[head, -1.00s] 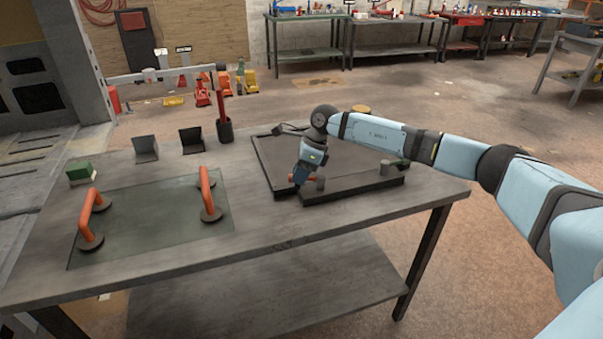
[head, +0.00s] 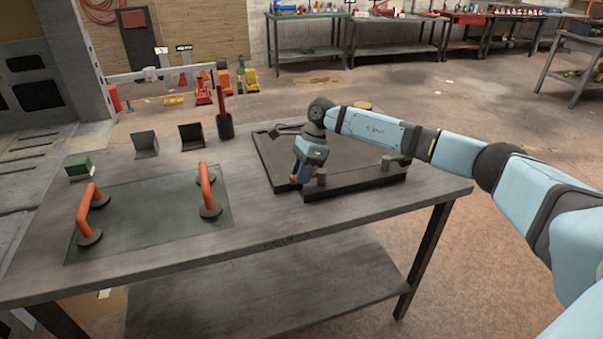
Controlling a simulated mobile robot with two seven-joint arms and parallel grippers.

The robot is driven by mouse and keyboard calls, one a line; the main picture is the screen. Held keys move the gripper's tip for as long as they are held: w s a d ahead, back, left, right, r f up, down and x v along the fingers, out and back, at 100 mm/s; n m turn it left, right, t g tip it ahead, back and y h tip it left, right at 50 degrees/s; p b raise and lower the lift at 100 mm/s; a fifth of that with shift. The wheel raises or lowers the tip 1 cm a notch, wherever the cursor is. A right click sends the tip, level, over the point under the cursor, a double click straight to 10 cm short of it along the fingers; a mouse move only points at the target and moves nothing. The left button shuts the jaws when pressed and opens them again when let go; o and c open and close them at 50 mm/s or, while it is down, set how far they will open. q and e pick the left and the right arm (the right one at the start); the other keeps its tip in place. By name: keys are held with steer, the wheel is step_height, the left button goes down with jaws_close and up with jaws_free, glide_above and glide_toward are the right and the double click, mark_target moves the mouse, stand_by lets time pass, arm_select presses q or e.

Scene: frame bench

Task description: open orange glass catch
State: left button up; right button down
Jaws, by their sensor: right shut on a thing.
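The dark frame (head: 360,184) lies on the right part of the bench. The orange glass catch (head: 296,194) is at its front left corner, and only a small orange bit shows below my fingers. My right gripper (head: 298,185) points down there and is shut on the catch. Its fingers hide most of the catch. My left gripper is out of view.
A glass pane (head: 150,215) with two orange-handled lifters (head: 207,190) lies on the left of the bench (head: 250,215). Behind it stand a green block (head: 78,165), two dark angled holders (head: 191,137) and a cup with a red-handled tool (head: 225,126). A second post (head: 385,163) is on the frame.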

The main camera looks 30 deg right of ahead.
steer(key=c, duration=0.9)
jaws_free()
steer(key=v, duration=1.4)
steer(key=shift+s+f, duration=0.1)
steer(key=shift+f, duration=0.05)
